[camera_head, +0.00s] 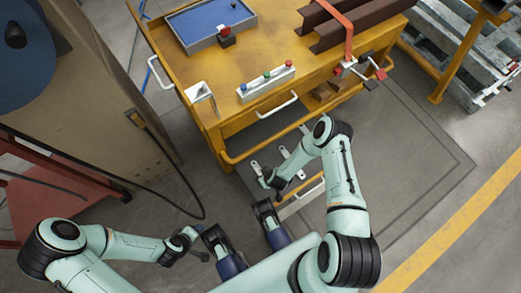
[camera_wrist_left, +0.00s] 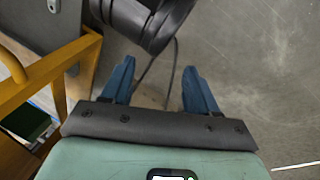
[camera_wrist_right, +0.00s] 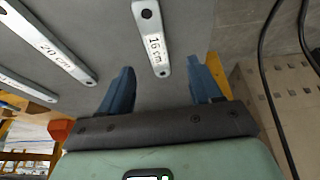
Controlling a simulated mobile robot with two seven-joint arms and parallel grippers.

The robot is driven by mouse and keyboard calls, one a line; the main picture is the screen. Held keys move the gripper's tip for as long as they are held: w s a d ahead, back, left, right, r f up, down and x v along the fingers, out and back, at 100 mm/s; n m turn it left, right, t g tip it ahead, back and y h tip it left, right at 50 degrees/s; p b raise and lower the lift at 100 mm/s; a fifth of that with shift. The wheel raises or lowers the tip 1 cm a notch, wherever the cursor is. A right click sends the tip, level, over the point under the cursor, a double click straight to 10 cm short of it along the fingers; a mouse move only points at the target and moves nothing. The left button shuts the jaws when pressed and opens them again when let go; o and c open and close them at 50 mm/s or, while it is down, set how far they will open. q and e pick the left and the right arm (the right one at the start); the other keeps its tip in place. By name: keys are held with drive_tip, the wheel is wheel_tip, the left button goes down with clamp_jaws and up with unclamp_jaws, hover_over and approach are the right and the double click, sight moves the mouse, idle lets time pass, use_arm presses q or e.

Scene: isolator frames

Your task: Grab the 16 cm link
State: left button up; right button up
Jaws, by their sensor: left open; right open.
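The 16 cm link (camera_wrist_right: 151,30) is a flat pale metal bar with a hole near one end and "16 cm" printed on it. It lies on a grey surface in the right wrist view. My right gripper (camera_wrist_right: 162,68) is open, with the link's near end between its fingers as seen from the wrist; contact cannot be told. In the head view my right gripper (camera_head: 271,182) is low by the pale links (camera_head: 285,152), where the labels are unreadable. My left gripper (camera_wrist_left: 159,65) is open and empty, away from the links; its arm comes in at lower left in the head view.
A 20 cm link (camera_wrist_right: 48,42) and another link (camera_wrist_right: 25,87) lie left of the 16 cm link. A yellow cart (camera_head: 240,70) carries a blue-lined tray (camera_head: 208,22), a button box (camera_head: 266,82) and brown beams (camera_head: 350,22). A black cable (camera_head: 180,175) hangs at left.

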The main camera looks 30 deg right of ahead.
sight(261, 174)
drive_tip(key=x, duration=0.2)
drive_tip(key=shift+f+b, duration=0.3)
drive_tip(key=shift+b, duration=0.05)
drive_tip(key=shift+w+d+f+b, duration=0.1)
drive_tip(key=shift+w+f+b, duration=0.25)
drive_tip(key=shift+f, duration=0.15)
drive_tip(key=shift+w+d+f+b, duration=0.2)
drive_tip(key=shift+f+b, duration=0.1)
drive_tip(key=shift+f, duration=0.25)
drive_tip(key=shift+b+x, duration=0.45)
drive_tip(key=shift+x, duration=0.6)
drive_tip(key=shift+w+f, duration=0.2)
drive_tip(key=shift+w, duration=0.1)
use_arm(q)
drive_tip(key=shift+y, duration=0.3)
drive_tip(key=f, duration=0.1)
drive_tip(key=a+f, duration=0.1)
drive_tip(key=f, duration=0.1)
drive_tip(key=a+f, duration=0.1)
drive_tip(key=shift+w+f, duration=0.1)
drive_tip(key=shift+f, duration=0.3)
use_arm(e)
drive_tip(key=shift+r, duration=0.1)
clamp_jaws()
